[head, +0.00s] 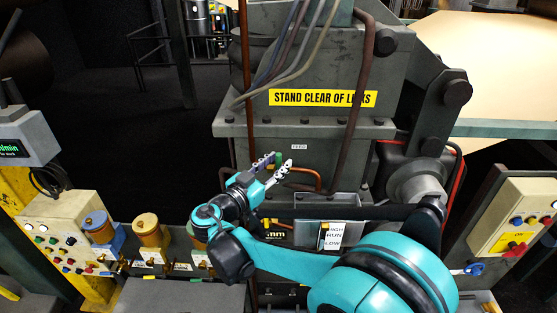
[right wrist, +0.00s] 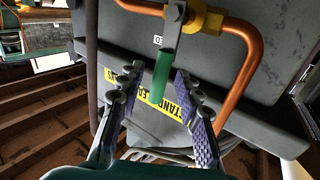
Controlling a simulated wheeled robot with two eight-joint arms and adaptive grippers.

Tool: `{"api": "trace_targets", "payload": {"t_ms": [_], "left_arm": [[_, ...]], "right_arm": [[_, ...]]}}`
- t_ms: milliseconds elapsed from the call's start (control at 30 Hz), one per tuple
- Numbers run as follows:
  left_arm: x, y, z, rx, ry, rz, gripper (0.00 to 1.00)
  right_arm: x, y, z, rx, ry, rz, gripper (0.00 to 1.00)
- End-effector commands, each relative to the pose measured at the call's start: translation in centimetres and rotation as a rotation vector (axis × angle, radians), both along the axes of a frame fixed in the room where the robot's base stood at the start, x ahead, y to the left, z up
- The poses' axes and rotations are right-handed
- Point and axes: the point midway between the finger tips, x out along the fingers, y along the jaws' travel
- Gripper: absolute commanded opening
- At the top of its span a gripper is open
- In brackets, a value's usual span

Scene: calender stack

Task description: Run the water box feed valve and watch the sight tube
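The feed valve has a green lever handle (right wrist: 162,75) and a yellow brass body (right wrist: 207,20) on a copper pipe (right wrist: 249,62). In the head view the green handle (head: 278,158) shows by the fingertips, below a small FEED label (head: 299,147). My right gripper (head: 277,162) is open; in the right wrist view its fingers (right wrist: 157,83) stand on either side of the handle, with gaps visible. The sight tube (head: 322,236) is beside a HIGH, RUN, LOW card (head: 335,236), partly behind my right arm; its level is too small to tell. My left gripper is not in view.
The grey machine housing bears a yellow STAND CLEAR sign (head: 322,98). Hoses and a brown pipe (head: 354,100) hang down its front. Control boxes stand at left (head: 62,240) and right (head: 518,215). Brass-topped units (head: 148,230) line the lower left ledge.

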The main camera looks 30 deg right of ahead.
Motion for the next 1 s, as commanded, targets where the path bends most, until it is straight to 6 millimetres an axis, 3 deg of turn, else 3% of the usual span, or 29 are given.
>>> {"api": "trace_targets", "payload": {"t_ms": [367,500,533,1000], "left_arm": [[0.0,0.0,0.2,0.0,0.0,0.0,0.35],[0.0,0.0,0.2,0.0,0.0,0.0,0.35],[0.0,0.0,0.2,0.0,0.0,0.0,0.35],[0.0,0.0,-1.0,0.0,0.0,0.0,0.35]], "right_arm": [[0.4,-1.0,-0.1,0.001,0.0,0.0,0.34],[0.4,-1.0,-0.1,0.001,0.0,0.0,0.03],[0.4,-1.0,-0.1,0.001,0.0,0.0,0.0],[0.6,-0.6,-0.3,-0.048,0.03,0.0,0.0]]}}
